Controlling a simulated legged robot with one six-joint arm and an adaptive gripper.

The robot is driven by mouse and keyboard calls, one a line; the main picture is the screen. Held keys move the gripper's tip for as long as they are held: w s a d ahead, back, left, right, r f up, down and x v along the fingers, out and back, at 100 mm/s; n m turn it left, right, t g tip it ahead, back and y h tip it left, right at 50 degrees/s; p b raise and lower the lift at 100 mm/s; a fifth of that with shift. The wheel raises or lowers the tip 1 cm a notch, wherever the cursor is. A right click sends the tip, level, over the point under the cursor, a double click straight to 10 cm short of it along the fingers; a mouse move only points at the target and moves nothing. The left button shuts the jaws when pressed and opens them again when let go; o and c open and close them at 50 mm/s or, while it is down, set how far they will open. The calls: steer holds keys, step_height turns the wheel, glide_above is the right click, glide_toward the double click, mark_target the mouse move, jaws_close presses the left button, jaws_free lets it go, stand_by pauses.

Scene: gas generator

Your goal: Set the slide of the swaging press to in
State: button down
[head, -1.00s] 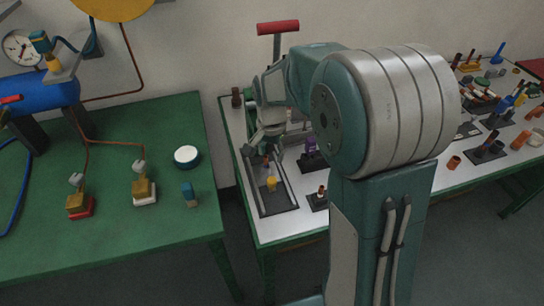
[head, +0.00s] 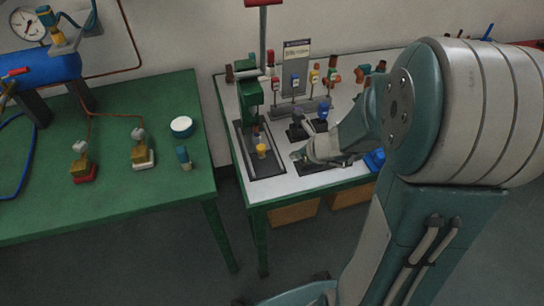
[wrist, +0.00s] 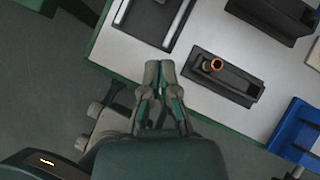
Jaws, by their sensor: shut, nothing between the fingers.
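The green swaging press (head: 252,97) stands at the left end of the white-topped bench in the head view, with a tall post and a red handle (head: 265,2) at the top edge. Its dark base (head: 283,166) reaches toward the front, with a yellow piece (head: 262,150) on the slide track below the press head. In the wrist view, part of the base (wrist: 150,22) shows at the top. My gripper (head: 298,156) is to the right of the base, apart from the yellow piece. Its fingertips (wrist: 160,66) are together and empty in the wrist view.
A black holder (wrist: 238,84) with a copper-coloured ring (wrist: 213,65) lies right of my gripper. A blue bin (wrist: 295,128) is farther right. Several small fittings stand at the back of the bench. A green table (head: 120,195) stands left, across a gap.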

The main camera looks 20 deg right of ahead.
glide_toward(263, 154)
steer(key=f, duration=0.3)
steer(key=shift+s+d+f, duration=0.15)
steer(key=shift+s+f, duration=0.1)
steer(key=shift+s, duration=0.05)
steer(key=w, duration=0.1)
steer(key=w+a, duration=0.1)
steer(key=w, duration=0.1)
steer(key=shift+a+f, duration=0.3)
steer(key=shift+w+a, duration=0.2)
steer(key=shift+w, duration=0.2)
